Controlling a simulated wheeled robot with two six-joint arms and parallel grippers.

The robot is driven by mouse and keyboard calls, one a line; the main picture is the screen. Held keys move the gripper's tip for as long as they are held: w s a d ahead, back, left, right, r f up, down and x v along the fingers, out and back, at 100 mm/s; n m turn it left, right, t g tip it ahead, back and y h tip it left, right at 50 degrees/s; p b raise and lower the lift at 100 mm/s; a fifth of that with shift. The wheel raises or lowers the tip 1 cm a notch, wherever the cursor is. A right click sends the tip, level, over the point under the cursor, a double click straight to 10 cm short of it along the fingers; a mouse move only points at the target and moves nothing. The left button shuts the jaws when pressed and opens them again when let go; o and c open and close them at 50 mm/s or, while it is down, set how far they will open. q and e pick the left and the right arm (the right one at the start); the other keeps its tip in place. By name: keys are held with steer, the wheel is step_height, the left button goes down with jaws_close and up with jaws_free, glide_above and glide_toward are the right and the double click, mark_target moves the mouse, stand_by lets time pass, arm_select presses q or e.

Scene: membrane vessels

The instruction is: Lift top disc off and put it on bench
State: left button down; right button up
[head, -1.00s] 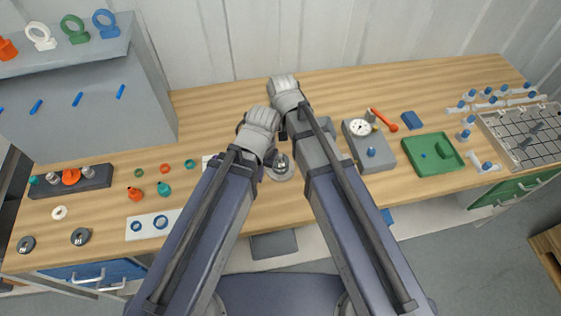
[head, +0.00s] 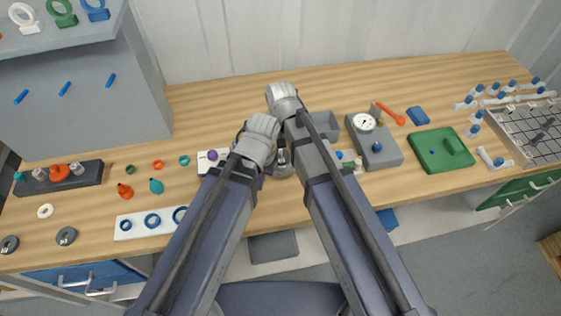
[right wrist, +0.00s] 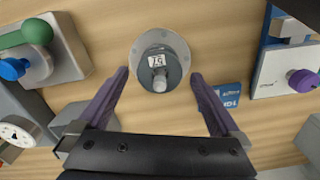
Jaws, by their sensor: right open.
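A dark grey disc (right wrist: 158,66) with a white label sits on a wider pale round base (right wrist: 137,55). A light knobbed post (right wrist: 160,84) rises at its centre. Whether several discs are stacked cannot be told. In the head view the disc and base (head: 284,166) show only partly between my two arms. My right gripper (right wrist: 158,75) is open and empty, its two purple fingers apart on either side of and just short of the disc.
A white block with a purple knob (head: 212,155) stands left of the disc. A grey dial gauge block (head: 375,146) and green tray (head: 443,150) lie to the right. Two dark rings (head: 66,236) lie at front left. Bare bench (head: 215,115) shows behind.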

arm_select(q)
steer(key=shift+f, duration=0.55)
arm_select(e)
steer(key=shift+f, duration=0.5)
arm_select(q)
steer(key=shift+r, duration=0.1)
arm_select(e)
steer(key=shift+r, duration=0.1)
steer(key=c, duration=1.3)
arm_select(q)
steer(key=shift+r, duration=0.2)
arm_select(e)
steer(key=shift+r, duration=0.2)
